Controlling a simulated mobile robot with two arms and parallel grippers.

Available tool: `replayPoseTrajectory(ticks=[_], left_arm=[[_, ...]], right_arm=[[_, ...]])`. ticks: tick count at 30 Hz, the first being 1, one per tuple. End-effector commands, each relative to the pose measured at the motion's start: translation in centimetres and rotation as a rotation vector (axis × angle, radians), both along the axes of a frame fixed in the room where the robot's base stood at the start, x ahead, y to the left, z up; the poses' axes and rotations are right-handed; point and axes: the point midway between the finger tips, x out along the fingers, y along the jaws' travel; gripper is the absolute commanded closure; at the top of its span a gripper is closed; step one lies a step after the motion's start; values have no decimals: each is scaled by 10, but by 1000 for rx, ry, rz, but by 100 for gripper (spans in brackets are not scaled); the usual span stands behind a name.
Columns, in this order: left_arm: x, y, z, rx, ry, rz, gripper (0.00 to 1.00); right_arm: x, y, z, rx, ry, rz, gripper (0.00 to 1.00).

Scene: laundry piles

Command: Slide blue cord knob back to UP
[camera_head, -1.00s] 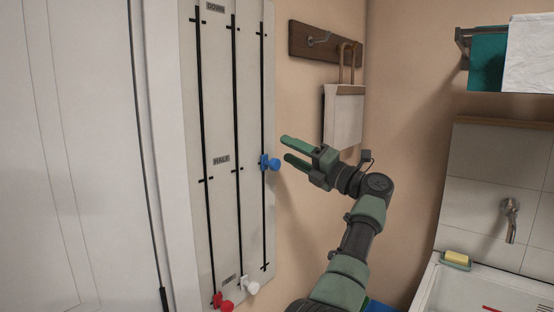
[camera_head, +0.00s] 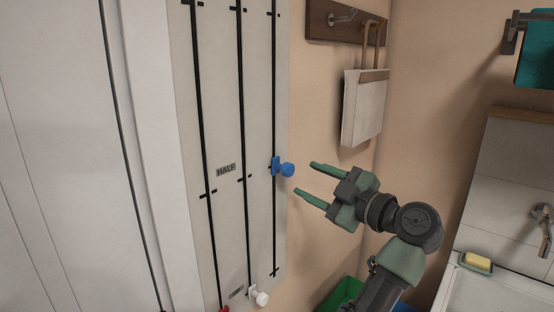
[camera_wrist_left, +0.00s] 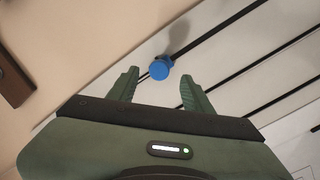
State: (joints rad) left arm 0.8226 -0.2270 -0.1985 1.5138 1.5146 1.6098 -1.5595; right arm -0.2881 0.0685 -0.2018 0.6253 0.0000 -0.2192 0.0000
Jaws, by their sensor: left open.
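The blue cord knob (camera_head: 287,169) sits on the rightmost black track of the pale wall panel (camera_head: 225,120), about level with the HALF label (camera_head: 226,170). My left gripper (camera_head: 318,185) is open and empty, just right of the knob and apart from it, its fingers pointing left. In the left wrist view the blue knob (camera_wrist_left: 161,68) shows ahead, between and beyond the two green fingertips (camera_wrist_left: 158,82). The white knob (camera_head: 262,298) is low on the middle track. The red knob (camera_head: 224,309) is at the bottom edge, mostly cut off. The right gripper is out of view.
A wooden hook rack (camera_head: 345,22) with a hanging white bag (camera_head: 364,108) is on the wall to the right. A sink (camera_head: 480,290) with a yellow sponge (camera_head: 478,262) is at lower right. A green container (camera_head: 343,293) stands below my arm.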

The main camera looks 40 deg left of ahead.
Motion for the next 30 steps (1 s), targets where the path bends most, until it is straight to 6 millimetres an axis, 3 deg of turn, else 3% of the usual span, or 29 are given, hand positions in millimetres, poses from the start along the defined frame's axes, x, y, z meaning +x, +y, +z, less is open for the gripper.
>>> replayPoseTrajectory(ticks=[5,11,15,27,28,30], left_arm=[[2,12,1,0,28,-5,50],[10,45,2,1,26,-4,50],[14,62,1,2,25,-4,50],[17,73,-2,-1,24,-6,50],[17,73,-2,-1,24,-6,53],[17,73,-2,-1,24,-6,72]], right_arm=[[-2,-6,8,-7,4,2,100],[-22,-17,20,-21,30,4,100],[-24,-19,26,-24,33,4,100],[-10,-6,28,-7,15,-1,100],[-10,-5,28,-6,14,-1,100],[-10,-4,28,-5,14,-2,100]])
